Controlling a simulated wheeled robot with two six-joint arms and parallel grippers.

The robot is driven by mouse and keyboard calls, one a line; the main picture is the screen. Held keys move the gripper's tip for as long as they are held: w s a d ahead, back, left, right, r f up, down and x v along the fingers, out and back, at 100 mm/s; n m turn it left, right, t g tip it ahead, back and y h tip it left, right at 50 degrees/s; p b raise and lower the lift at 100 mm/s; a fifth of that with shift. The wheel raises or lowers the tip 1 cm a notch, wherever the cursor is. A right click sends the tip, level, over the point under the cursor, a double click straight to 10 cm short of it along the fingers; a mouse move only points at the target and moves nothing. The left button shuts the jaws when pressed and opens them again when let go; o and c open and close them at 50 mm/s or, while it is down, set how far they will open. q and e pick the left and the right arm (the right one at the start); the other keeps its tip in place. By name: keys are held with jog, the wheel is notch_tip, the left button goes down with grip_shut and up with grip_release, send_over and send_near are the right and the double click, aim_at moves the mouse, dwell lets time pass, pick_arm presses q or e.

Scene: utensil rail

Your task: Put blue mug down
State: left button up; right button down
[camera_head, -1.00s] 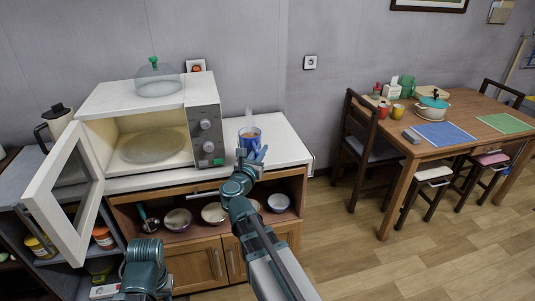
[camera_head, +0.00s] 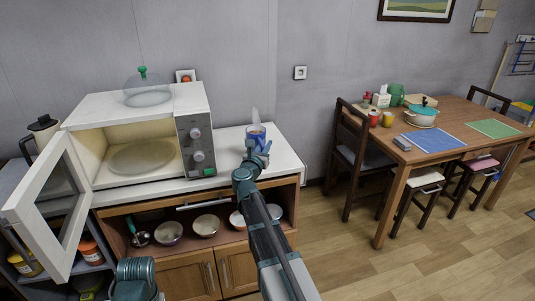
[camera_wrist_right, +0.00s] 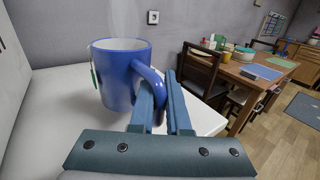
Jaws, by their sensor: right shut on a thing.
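The blue mug (camera_head: 255,133) stands upright on or just over the white counter (camera_head: 227,160), right of the microwave; I cannot tell whether its base touches. In the right wrist view the mug (camera_wrist_right: 117,78) shows a tea tag at its left rim and pale steam above it. My right gripper (camera_head: 257,151) is at the mug's handle. In the right wrist view its fingers (camera_wrist_right: 165,95) are shut on the handle. Of my left arm only a part shows at the bottom left; its gripper is out of view.
The microwave (camera_head: 193,143) stands left of the mug with its door (camera_head: 72,205) open. A glass cover (camera_head: 147,93) sits on top. Bowls (camera_head: 206,225) stand on the shelf below. A dining table (camera_head: 452,146) with chairs is at the right.

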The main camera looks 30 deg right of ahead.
jog(key=shift+x, duration=0.95)
notch_tip(320, 180, down, 4)
jog(key=b, duration=0.3)
jog(key=shift+s+d+b, duration=0.1)
jog(key=shift+s+b, duration=0.05)
jog(key=shift+b, duration=0.25)
jog(key=shift+r, duration=0.2)
jog(key=c, duration=1.3)
grip_release()
jog(key=shift+f, duration=0.15)
jog(key=shift+c, duration=0.2)
jog(key=o, duration=0.4)
jog(key=shift+o, duration=0.2)
